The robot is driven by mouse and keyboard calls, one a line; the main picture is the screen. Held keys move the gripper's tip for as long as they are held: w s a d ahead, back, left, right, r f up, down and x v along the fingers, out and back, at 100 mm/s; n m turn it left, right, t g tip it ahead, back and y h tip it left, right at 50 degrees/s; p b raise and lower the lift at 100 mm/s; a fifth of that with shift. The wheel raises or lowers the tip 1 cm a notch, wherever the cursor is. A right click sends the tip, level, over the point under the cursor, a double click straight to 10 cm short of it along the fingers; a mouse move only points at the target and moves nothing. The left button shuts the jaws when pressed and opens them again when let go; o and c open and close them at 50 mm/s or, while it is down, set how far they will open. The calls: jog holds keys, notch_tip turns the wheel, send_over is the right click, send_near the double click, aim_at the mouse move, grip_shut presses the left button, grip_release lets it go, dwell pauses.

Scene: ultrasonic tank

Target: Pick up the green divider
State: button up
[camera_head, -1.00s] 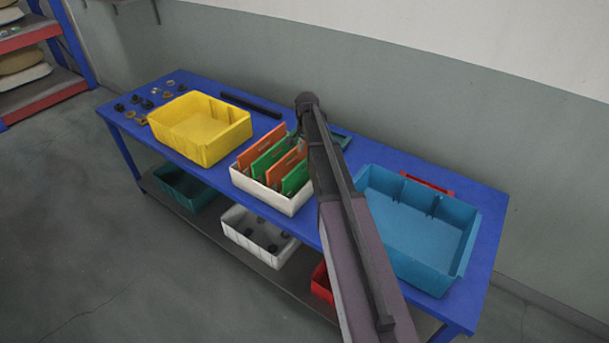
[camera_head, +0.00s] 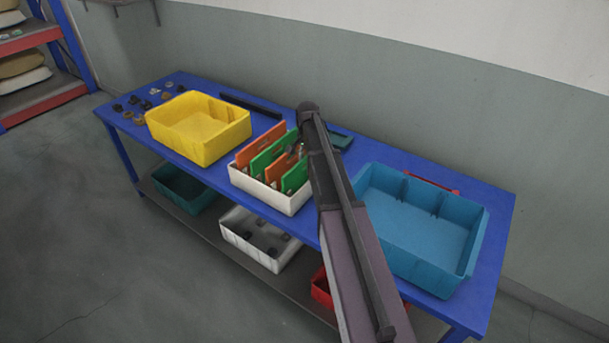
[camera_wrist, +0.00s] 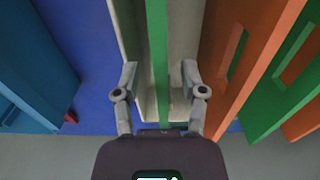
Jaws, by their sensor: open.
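A white bin (camera_head: 262,190) on the blue table holds upright orange and green dividers in a row. The green divider (camera_head: 295,176) at the bin's right end stands upright; in the wrist view its edge (camera_wrist: 158,45) runs as a thin green strip between my fingers. My gripper (camera_wrist: 159,78) is open, one finger on each side of that divider, with a gap on both sides. In the head view my gripper (camera_head: 297,150) is small and partly hidden by my arm, at the top of the dividers.
An orange divider (camera_wrist: 240,60) stands close beside my right finger in the wrist view, with another green divider (camera_head: 265,160) beyond. A yellow bin (camera_head: 190,150) stands left and a large blue tub (camera_head: 455,270) right. Small parts lie at the table's far left.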

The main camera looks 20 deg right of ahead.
dwell(0.4)
grip_shut()
jog(key=shift+r, duration=0.15)
notch_tip(320, 180, up, 18)
jog(key=p, duration=1.8)
dwell(0.4)
